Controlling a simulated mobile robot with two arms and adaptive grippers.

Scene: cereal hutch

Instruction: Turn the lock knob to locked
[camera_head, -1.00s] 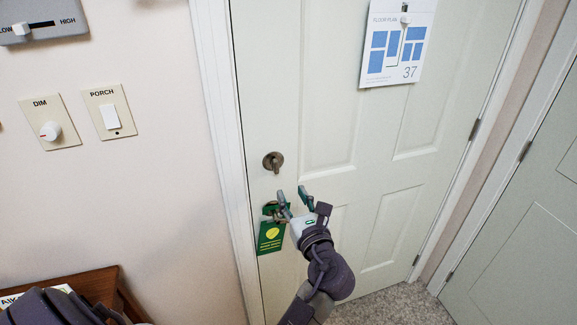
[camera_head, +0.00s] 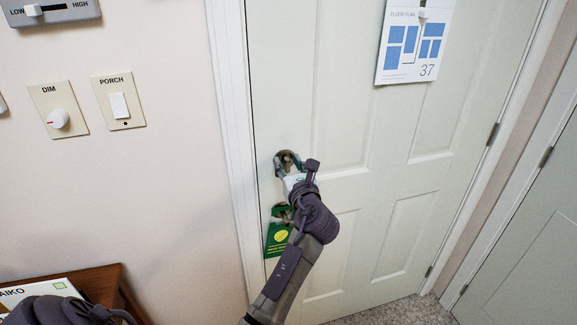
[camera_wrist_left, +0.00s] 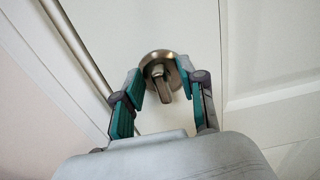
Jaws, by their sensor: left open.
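The lock knob (camera_head: 288,158) is a bronze thumb-turn on a round plate on the pale door. It also shows in the left wrist view (camera_wrist_left: 160,76), where its turn piece points roughly downward. My left gripper (camera_head: 289,164) is at the knob, with its fingers partly hiding it in the head view. In the left wrist view the gripper (camera_wrist_left: 161,86) is open, with one finger on each side of the turn piece. I cannot tell whether either finger touches it. My right gripper is not in view.
A green tag (camera_head: 277,238) hangs from the door handle (camera_head: 283,212) just below the lock. A floor plan sheet (camera_head: 408,45) hangs higher on the door. A dim dial (camera_head: 58,118) and a porch switch (camera_head: 119,106) are on the left wall. A wooden table (camera_head: 100,280) stands lower left.

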